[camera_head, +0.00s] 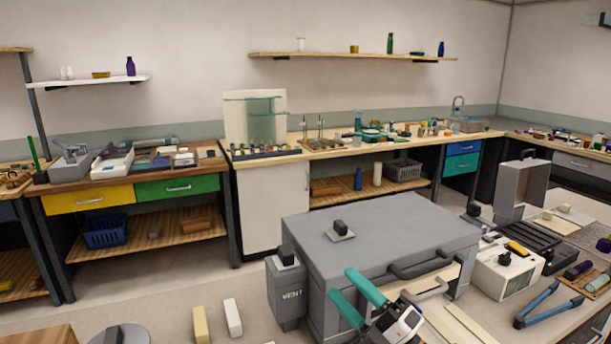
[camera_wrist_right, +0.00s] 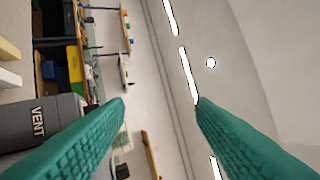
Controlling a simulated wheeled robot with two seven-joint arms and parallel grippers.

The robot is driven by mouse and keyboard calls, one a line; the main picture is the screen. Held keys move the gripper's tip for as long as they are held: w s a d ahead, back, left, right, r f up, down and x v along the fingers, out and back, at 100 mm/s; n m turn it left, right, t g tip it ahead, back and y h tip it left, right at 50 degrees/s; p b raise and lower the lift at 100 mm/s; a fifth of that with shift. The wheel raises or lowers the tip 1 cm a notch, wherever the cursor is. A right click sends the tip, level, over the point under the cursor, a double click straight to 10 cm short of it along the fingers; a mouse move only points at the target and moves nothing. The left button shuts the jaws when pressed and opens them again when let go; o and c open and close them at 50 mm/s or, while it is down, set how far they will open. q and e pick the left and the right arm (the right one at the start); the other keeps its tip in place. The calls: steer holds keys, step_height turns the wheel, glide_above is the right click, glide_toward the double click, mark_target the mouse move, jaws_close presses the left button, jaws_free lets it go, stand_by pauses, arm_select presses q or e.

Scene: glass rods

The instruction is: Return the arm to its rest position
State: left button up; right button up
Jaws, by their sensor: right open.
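My right gripper (camera_head: 357,299) has two teal fingers and shows at the lower middle of the head view, in front of the grey box marked VENT (camera_head: 385,245). Its fingers are spread apart with nothing between them. In the right wrist view the two teal fingers (camera_wrist_right: 160,110) stand wide apart, with wall and ceiling lights behind them. The grey VENT box also shows at the left of that view (camera_wrist_right: 40,118). My left gripper is in neither view.
Back benches (camera_head: 340,148) hold many small items. The air above the box is clear.

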steer(key=s+d+f+m+g+h, duration=0.2)
steer(key=s+d+f+m+h, duration=0.2)
steer(key=d+f+m+h, duration=0.45)
steer(key=s+d+f+m+g+h, duration=0.1)
steer(key=s+d+f+m+h, duration=0.35)
steer(key=f+m+h, duration=0.6)
steer(key=s+f+m+g+y, duration=0.1)
steer(key=s+f+m+g, duration=0.2)
steer(key=s+f+g, duration=0.45)
steer(key=s+f+m+g+y, duration=0.2)
steer(key=s+f, duration=0.2)
steer(key=s, duration=0.6)
step_height(320, 180, down, 25)
steer(key=s+g, duration=0.1)
steer(key=s+d+f+g, duration=0.1)
steer(key=s+d+f, duration=0.2)
steer(key=s+f, duration=1.3)
steer(key=shift+s+f+h, duration=0.2)
steer(key=shift+s+h, duration=0.1)
